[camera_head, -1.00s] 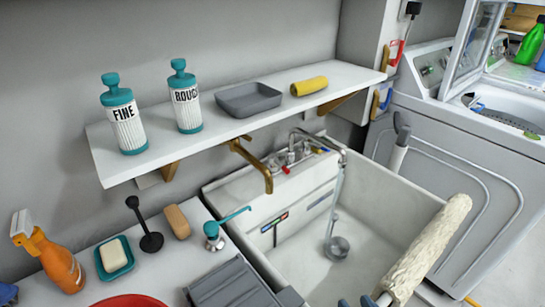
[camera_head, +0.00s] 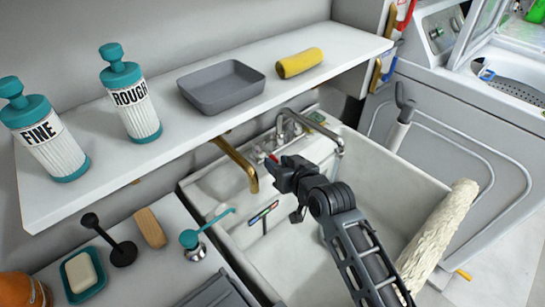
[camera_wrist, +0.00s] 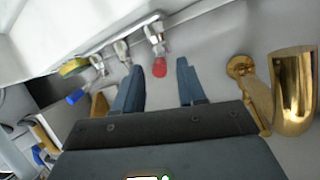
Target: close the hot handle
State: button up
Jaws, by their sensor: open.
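The hot handle, red-tipped (camera_wrist: 159,68), is on the tap fitting at the back of the sink. In the wrist view it appears between my two fingers and beyond their tips. My gripper (camera_wrist: 160,66) is open, with a finger to either side of the handle in the picture; I cannot tell whether they touch it. In the head view my gripper (camera_head: 279,169) is at the sink's back, and the red tip (camera_head: 272,158) shows just by its fingers.
A gold spout (camera_wrist: 293,92) is right of my fingers in the wrist view. A white shelf (camera_head: 330,65) with bottles, a grey tray (camera_head: 222,88) and a yellow roll (camera_head: 300,62) is above the sink's back. A fluffy roller (camera_head: 438,236) lies over the sink's right edge.

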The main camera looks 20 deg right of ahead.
aim_at(266, 151)
jog(key=shift+x, duration=1.7)
jog(key=shift+c, duration=0.5)
grip_shut()
